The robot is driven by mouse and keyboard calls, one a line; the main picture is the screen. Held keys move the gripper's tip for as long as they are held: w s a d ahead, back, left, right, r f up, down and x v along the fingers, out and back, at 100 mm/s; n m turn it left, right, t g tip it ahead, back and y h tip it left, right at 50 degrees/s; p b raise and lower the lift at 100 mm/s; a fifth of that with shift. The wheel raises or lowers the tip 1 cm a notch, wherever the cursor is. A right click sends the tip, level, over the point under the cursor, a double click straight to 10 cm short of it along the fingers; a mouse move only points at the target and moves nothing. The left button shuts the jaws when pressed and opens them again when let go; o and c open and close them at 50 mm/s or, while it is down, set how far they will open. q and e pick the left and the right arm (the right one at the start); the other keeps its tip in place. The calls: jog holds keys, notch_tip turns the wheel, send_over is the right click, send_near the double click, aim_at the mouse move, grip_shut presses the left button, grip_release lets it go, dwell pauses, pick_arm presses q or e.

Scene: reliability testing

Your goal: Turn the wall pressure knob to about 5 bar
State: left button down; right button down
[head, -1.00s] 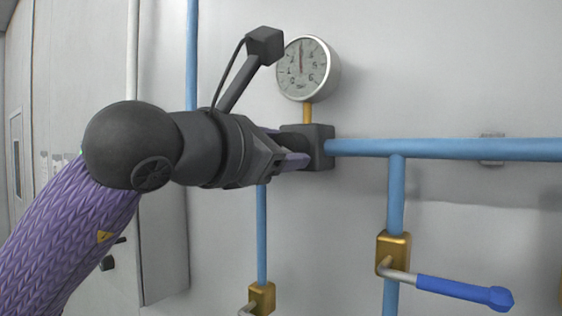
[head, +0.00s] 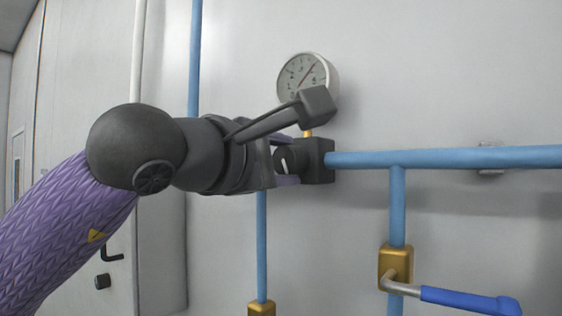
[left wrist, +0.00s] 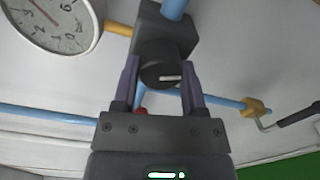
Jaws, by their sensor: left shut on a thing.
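The dark round knob (head: 281,161) with a white mark sits on the front of a dark valve block (head: 319,160) on the wall. My left gripper (head: 286,159) is shut on the knob, one finger on each side; the left wrist view also shows the knob (left wrist: 160,66) between the fingers (left wrist: 160,80). The round pressure gauge (head: 301,73) is above the block; its red needle points to the upper right. My wrist camera hides the lower right of the dial. The gauge (left wrist: 50,22) also shows in the left wrist view. My right gripper is not in view.
A blue pipe (head: 440,158) runs right from the block. A brass valve (head: 396,264) with a blue lever (head: 468,301) is at the lower right. A second brass fitting (head: 262,308) is below. A door with a dark handle (head: 110,254) is at left.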

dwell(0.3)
pick_arm(q)
jog(key=shift+c, duration=0.7)
grip_release()
jog(key=b+v, duration=0.4)
jog(key=v, duration=0.6)
